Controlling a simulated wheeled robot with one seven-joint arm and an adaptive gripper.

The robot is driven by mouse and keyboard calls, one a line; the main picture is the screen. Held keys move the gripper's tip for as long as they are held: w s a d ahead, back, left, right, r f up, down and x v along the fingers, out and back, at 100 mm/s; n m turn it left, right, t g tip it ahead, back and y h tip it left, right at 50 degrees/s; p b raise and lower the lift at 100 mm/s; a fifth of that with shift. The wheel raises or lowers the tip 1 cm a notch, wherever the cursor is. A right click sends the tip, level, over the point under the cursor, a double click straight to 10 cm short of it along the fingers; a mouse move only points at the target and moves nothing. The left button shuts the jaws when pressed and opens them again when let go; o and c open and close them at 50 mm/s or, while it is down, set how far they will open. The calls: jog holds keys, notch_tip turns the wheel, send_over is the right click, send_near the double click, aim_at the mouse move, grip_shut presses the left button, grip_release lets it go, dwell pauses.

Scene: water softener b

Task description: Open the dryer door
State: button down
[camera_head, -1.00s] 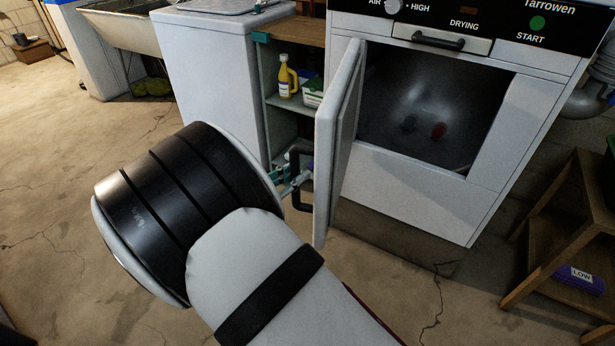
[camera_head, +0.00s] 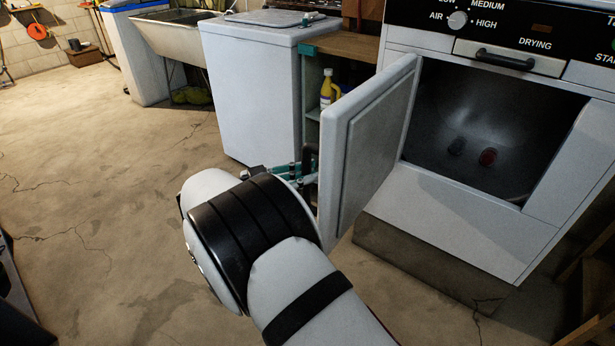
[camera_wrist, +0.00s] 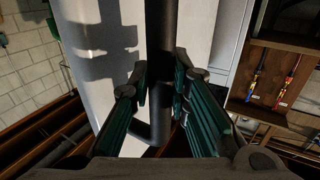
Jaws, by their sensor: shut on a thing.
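The dryer (camera_head: 455,225) stands at the right in the head view. Its white door (camera_head: 368,150) is swung wide open on its left side, and the dark drum (camera_head: 490,125) shows inside. The dark door handle (camera_head: 309,160) is on the door's outer face, mostly hidden behind the door edge and my arm. My gripper (camera_head: 300,176) is at the handle. In the wrist view my gripper (camera_wrist: 162,88) has its teal fingers on either side of the dark handle bar (camera_wrist: 160,40), closed on it. The fingertips are partly hidden in the head view.
A white appliance (camera_head: 255,90) and an open shelf with a yellow bottle (camera_head: 327,90) stand left of the door. A sink (camera_head: 180,40) is farther back. The floor at left is clear.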

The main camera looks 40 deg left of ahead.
jog(key=shift+w, duration=0.2)
jog(key=c, duration=1.5)
grip_release()
jog(key=shift+d, duration=0.1)
jog(key=v, duration=1.2)
